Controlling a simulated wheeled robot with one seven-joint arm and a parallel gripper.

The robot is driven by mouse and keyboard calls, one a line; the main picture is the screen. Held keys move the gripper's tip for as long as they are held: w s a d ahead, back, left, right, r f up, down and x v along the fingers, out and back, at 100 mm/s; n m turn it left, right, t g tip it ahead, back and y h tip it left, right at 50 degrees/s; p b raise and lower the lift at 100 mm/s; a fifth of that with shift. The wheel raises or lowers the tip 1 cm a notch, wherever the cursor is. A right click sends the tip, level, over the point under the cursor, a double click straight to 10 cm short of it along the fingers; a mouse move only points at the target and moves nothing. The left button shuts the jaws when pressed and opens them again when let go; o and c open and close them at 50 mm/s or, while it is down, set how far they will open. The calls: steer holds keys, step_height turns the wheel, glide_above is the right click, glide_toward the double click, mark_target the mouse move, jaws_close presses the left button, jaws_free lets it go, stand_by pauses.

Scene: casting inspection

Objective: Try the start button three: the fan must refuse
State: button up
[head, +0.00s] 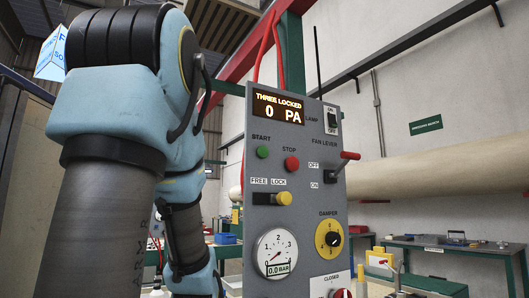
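A grey control panel (318,215) stands right of centre. Its lit display (278,108) reads "THREE LOCKED" and "0 PA". The green start button (263,152) is at the panel's upper left, uncovered, with the red stop button (292,163) to its right. The yellow knob (284,198) sits below the "LOCK" end of the FREE/LOCK label. The fan lever's red knob (350,155) points up and right, near the height of "OFF". My arm fills the left side, apart from the buttons in the picture. My gripper is not in view.
The panel also carries a lamp switch (332,119), a yellow damper dial (329,239) and a gauge (277,254) showing 0.0 bar. A red knob (341,293) is cut off below. A large beige duct (440,172) and a workbench (455,246) stand behind right.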

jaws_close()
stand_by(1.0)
